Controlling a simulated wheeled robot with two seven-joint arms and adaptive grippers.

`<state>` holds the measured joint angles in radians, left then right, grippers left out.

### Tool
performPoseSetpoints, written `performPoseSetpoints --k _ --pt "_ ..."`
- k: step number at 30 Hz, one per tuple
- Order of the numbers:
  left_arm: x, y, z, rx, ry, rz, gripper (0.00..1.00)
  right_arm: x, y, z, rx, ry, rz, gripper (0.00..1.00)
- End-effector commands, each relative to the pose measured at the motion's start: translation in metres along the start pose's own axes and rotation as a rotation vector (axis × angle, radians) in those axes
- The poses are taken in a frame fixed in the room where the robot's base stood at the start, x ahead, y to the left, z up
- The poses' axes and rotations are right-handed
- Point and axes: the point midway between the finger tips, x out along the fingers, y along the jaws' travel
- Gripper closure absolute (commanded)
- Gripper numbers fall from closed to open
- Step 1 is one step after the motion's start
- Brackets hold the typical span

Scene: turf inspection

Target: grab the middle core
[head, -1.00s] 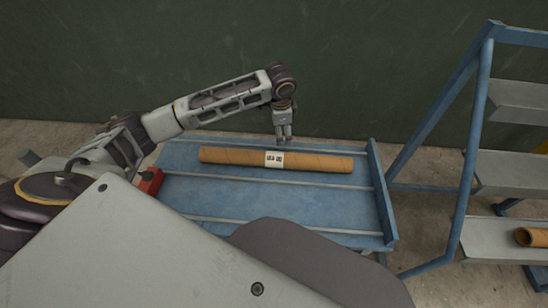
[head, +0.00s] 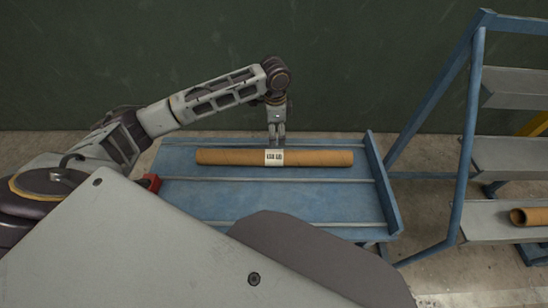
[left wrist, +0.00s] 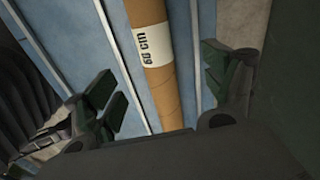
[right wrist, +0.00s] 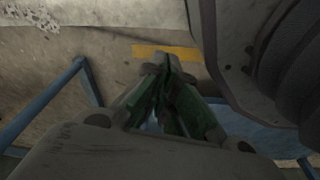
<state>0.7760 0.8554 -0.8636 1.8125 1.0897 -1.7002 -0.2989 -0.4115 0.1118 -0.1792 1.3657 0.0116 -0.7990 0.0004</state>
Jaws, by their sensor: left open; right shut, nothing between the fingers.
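A long brown cardboard core (head: 220,157) with a white label lies across the blue table (head: 280,205) near its back edge. The label reads "60 cm" in the left wrist view, where the core (left wrist: 165,85) runs between my spread fingers. My left gripper (head: 277,141) points down just above the core, near its label. It is open and empty; in the left wrist view its fingers (left wrist: 160,90) stand on either side of the core. Whether they touch it I cannot tell. My right gripper (right wrist: 168,80) is shut and empty, and shows only in the right wrist view.
A blue ladder-like stand (head: 466,150) with grey steps is at the right. Another cardboard core (head: 530,217) lies on its lower step. A raised blue rim (head: 383,185) bounds the table's right side. A dark green wall (head: 200,50) stands behind.

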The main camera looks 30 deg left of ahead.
Motion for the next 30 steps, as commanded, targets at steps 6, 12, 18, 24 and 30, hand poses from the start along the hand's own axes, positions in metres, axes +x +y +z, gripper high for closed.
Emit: performPoseSetpoints --k 6,12,18,24,30 --pt "0.000 0.005 0.003 0.044 -0.015 0.022 0.16 0.000 0.000 -0.011 0.001 0.051 0.001 1.00" --pt "0.000 0.005 0.005 0.083 -0.022 0.024 0.16 -0.001 0.000 -0.015 0.003 0.066 0.000 1.00" --pt "0.000 0.005 0.005 0.087 -0.021 0.024 0.16 -0.001 0.000 -0.015 0.003 0.066 0.000 1.00" --pt "0.002 0.005 0.005 0.086 -0.021 0.024 0.16 -0.001 0.000 -0.015 0.003 0.066 0.000 1.00" --pt "0.017 0.005 0.005 0.085 -0.021 0.025 0.16 -0.006 -0.003 -0.019 0.003 0.061 -0.004 1.00"
